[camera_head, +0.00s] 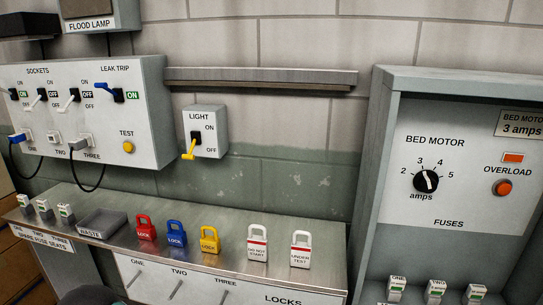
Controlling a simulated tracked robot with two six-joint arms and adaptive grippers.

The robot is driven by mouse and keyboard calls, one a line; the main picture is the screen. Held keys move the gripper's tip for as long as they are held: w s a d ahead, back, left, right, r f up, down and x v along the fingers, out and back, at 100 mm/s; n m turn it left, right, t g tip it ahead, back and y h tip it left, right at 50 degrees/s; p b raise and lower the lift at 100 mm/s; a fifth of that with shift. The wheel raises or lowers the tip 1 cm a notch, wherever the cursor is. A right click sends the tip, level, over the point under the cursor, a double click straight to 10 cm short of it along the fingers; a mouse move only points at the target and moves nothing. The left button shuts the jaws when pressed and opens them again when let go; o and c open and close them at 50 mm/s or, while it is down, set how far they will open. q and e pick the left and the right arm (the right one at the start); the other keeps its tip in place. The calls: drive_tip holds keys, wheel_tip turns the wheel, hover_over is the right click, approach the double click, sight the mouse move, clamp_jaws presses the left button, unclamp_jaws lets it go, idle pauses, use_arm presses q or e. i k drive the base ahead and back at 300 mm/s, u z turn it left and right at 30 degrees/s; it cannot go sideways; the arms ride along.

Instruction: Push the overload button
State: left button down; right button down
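The overload button (502,188) is a round orange-red button in a dark ring on the bed motor panel (435,195) at the right. It sits under the "OVERLOAD" label, with an orange rectangular indicator (513,157) above it. The black amps dial (426,181) is to its left, with numbers 2 to 5 around it. Neither of my grippers can be made out. A dark rounded shape at the bottom left edge may be part of my own body.
The panel is set back in a grey cabinet frame (382,150). A metal shelf (225,245) holds several padlocks, including a red one (146,227), and a tray (102,223). The light switch (205,132) and sockets box (85,125) are on the wall. The space before the button looks clear.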

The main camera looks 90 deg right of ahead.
sight(503, 188)
drive_tip(key=u, duration=1.05)
drive_tip(key=i, duration=0.15)
drive_tip(key=z, duration=2.8)
drive_tip(key=i, duration=0.15)
drive_tip(key=z, duration=1)
drive_tip(key=k, duration=1.35)
drive_tip(key=u, duration=0.2)
drive_tip(key=i, duration=0.8)
drive_tip(key=z, duration=1)
drive_tip(key=i, duration=1)
